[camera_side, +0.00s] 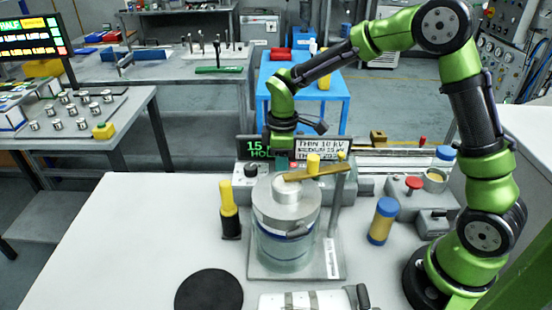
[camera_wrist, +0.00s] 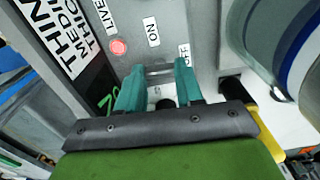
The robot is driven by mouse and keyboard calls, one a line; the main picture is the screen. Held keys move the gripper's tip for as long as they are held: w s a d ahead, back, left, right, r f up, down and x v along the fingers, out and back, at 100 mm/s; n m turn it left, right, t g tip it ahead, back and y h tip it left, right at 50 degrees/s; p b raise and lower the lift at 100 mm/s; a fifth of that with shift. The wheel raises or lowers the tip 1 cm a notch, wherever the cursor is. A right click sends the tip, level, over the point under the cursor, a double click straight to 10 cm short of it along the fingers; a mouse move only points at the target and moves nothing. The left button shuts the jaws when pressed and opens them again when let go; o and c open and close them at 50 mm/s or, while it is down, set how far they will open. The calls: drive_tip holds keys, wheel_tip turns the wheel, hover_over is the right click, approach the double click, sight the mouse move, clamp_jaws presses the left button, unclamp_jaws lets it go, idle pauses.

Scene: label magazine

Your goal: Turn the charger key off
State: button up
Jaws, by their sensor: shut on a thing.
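The charger (camera_side: 365,187) is a long grey box behind the glass jar, with a green-lit display and a white thickness label on top. In the wrist view its panel (camera_wrist: 195,20) carries the printed words LIVE, ON and OFF and a lit red lamp (camera_wrist: 118,47). My gripper (camera_wrist: 158,70) has its teal fingers at the panel, just below ON and left of OFF. It is shut on the small grey key (camera_wrist: 160,69), mostly covered by the fingers; which mark it points to I cannot tell. In the side view my gripper (camera_side: 281,160) is partly hidden behind the jar's top.
The glass jar (camera_side: 285,245) with a metal lid stands close in front of the charger, a brass bar (camera_side: 317,172) above it. A yellow-black handled tool (camera_side: 229,210) stands left. A blue-yellow cylinder (camera_side: 383,221) stands right. The table's left front is clear around a black disc (camera_side: 209,291).

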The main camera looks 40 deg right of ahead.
drive_tip(key=shift+r+n, duration=0.1)
drive_tip(key=shift+n, duration=0.3)
drive_tip(key=o, duration=1)
drive_tip(key=shift+o, duration=0.2)
wheel_tip(320, 180, up, 17)
